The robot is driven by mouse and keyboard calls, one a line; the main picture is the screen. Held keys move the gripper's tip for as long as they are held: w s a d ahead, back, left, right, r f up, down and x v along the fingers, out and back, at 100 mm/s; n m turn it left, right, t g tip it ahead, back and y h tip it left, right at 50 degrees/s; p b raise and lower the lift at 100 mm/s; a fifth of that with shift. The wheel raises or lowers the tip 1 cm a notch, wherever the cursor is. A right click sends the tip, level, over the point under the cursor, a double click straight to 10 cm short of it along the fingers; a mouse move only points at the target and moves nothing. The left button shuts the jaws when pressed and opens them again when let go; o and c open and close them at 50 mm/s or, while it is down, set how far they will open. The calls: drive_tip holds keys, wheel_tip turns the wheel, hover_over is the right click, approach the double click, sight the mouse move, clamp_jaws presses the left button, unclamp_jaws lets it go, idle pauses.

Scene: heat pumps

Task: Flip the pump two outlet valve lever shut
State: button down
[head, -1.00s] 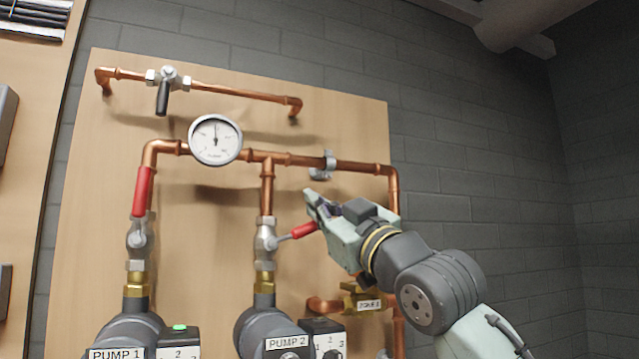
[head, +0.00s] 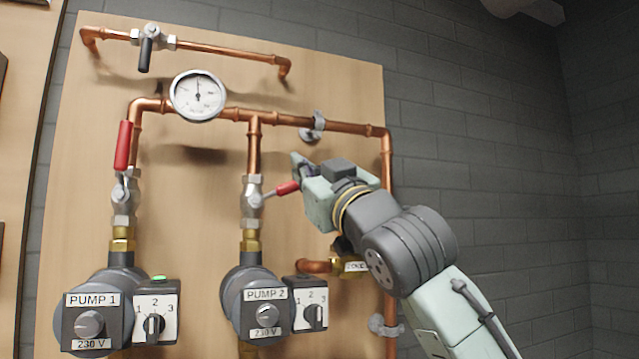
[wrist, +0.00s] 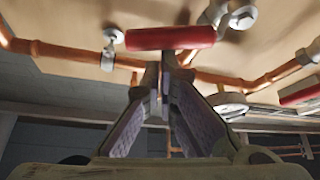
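The pump two outlet valve (head: 251,200) sits in the copper riser above the PUMP 2 body (head: 263,312). Its red lever (head: 288,188) points right and slightly up, across the vertical pipe. My gripper (head: 297,160) is at the lever's free end, with its fingertip rising just above it. In the wrist view, the red lever (wrist: 170,37) lies crosswise just beyond the fingertips (wrist: 163,62). The fingers come together at their tips with nothing seen between them. Whether they touch the lever I cannot tell.
The pump one valve has a red lever (head: 123,146) standing upright along its pipe. A gauge (head: 197,95) and a copper header (head: 290,119) run above. A vertical pipe (head: 387,165) and a brass zone valve (head: 350,262) are near my arm. Right of the board is clear.

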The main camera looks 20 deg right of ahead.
drive_tip(key=shift+d+f+m+t+h+b, duration=0.2)
drive_tip(key=shift+f+m+h+b, duration=0.4)
drive_tip(key=shift+m, duration=0.5)
drive_tip(key=shift+d+f+m+t+h+b, duration=0.1)
drive_tip(key=shift+d+f+m+h+b, duration=0.15)
drive_tip(key=shift+m+h+b, duration=0.65)
drive_tip(key=shift+d+f+m+t+h+b, duration=0.15)
drive_tip(key=shift+f+m+h+b, duration=0.5)
drive_tip(key=shift+m, duration=0.65)
drive_tip(key=shift+r, duration=0.2)
drive_tip(key=shift+w+r, duration=0.1)
